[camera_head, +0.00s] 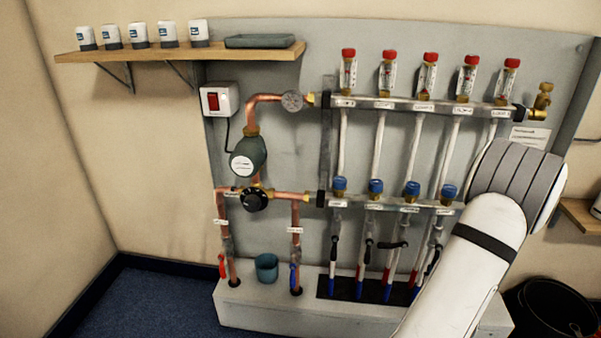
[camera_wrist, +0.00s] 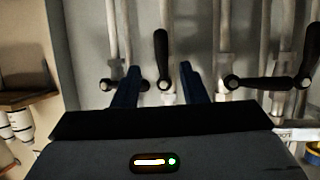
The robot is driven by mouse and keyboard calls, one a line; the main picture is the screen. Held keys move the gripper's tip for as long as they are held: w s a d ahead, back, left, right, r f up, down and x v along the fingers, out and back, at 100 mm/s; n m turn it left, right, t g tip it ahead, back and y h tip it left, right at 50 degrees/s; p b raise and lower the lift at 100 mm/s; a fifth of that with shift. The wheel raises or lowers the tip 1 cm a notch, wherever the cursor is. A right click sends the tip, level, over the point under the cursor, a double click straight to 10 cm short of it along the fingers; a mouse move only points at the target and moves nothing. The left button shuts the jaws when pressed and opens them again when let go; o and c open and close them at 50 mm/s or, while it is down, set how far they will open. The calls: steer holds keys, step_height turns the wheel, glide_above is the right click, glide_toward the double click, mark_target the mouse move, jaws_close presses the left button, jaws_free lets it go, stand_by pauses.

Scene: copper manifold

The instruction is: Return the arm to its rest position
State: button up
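My arm (camera_head: 470,260) reaches up from the lower right of the head view, in front of the manifold's right side. My gripper is hidden there. In the wrist view my gripper (camera_wrist: 158,72) has its two dark blue fingers apart, with nothing held between them. A black lever handle (camera_wrist: 162,55) stands upright in the gap between the fingers, apparently beyond them. Another black lever (camera_wrist: 265,83) lies crosswise to the right. A further lever (camera_wrist: 108,84) is partly covered by the left finger.
The copper manifold's upper rail (camera_head: 400,104) carries red-capped gauges, its lower rail blue caps (camera_head: 375,187). Black levers (camera_head: 393,245) sit on the pipes below. A teal cup (camera_head: 267,267) stands on the plinth. A black bucket (camera_head: 550,310) and a shelf (camera_head: 578,215) are at right.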

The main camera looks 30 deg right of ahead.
steer(key=shift+r, duration=0.1)
steer(key=w+a+r+n+g+y+p, duration=0.1)
steer(key=w+a+r+y+p, duration=0.1)
steer(key=w+a+r+p, duration=0.55)
steer(key=w+a+r+n+g+y+p, duration=0.15)
steer(key=a+r+p, duration=0.4)
steer(key=r, duration=0.55)
steer(key=w+a+r+n+y+p, duration=0.2)
steer(key=w+a+r+p, duration=0.4)
steer(key=r, duration=0.4)
steer(key=s+a+r+n+g+y+p, duration=0.25)
steer(key=a+r+p, duration=0.65)
steer(key=a+r, duration=0.8)
steer(key=s+a+r+n+g+y+p, duration=0.1)
steer(key=s+a+r+n+y+p, duration=0.1)
steer(key=s+a+r+p, duration=0.3)
steer(key=s+a+r, duration=0.1)
steer(key=s+a, duration=0.3)
steer(key=a, duration=0.3)
steer(key=shift+s+g+p, duration=0.15)
steer(key=shift+g+p, duration=0.15)
steer(key=shift+d, duration=0.1)
